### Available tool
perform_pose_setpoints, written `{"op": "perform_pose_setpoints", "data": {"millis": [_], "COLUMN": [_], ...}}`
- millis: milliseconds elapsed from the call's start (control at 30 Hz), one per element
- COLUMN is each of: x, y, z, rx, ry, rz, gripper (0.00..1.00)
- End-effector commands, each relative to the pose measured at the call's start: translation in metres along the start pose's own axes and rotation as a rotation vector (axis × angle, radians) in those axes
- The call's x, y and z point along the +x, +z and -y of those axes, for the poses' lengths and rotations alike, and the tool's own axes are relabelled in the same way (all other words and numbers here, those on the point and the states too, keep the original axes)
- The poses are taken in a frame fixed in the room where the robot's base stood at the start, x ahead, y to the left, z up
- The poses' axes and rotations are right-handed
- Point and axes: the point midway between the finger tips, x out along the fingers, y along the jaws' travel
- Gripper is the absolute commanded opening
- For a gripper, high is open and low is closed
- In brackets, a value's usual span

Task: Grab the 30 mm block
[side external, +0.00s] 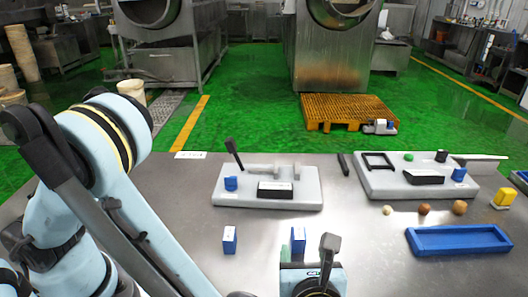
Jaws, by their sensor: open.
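Two small blue blocks stand on the steel table. One blue block (230,239) with a pale label is left of centre. The other blue block (298,240) is near the middle front, partly hidden by my wrist, with a bit of green (285,254) beside it. I cannot tell from their size which is the 30 mm block. My gripper (329,247) is at the bottom centre, just right of the second block in the picture. One dark finger shows clearly; the rest is hidden or cut off. It is open, and I see nothing held. I cannot tell whether it touches the block.
A white board (217,196) with a lever and a blue piece stands behind the blocks. Another white board (390,190) with several pieces is at right. Several small balls (424,209), a blue tray (458,251) and a yellow block (505,196) lie right. The table between blocks is clear.

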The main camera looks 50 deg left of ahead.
Motion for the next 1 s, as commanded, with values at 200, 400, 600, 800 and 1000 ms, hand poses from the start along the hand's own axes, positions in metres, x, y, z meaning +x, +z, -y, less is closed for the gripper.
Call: {"op": "perform_pose_setpoints", "data": {"millis": [200,400,600,800,1000], "x": [0.011,0.037,0.065,0.073,0.073], "y": [-0.003,-0.002,-0.002,-0.002,-0.002], "z": [0.000,0.000,0.000,0.000,0.000], "rx": [0.018,0.015,0.015,0.016,0.016], "ry": [0.001,0.002,0.001,-0.002,-0.002], "rz": [0.014,0.012,0.012,0.012,0.011], "gripper": [0.62,0.62,0.62,0.62,0.54]}}
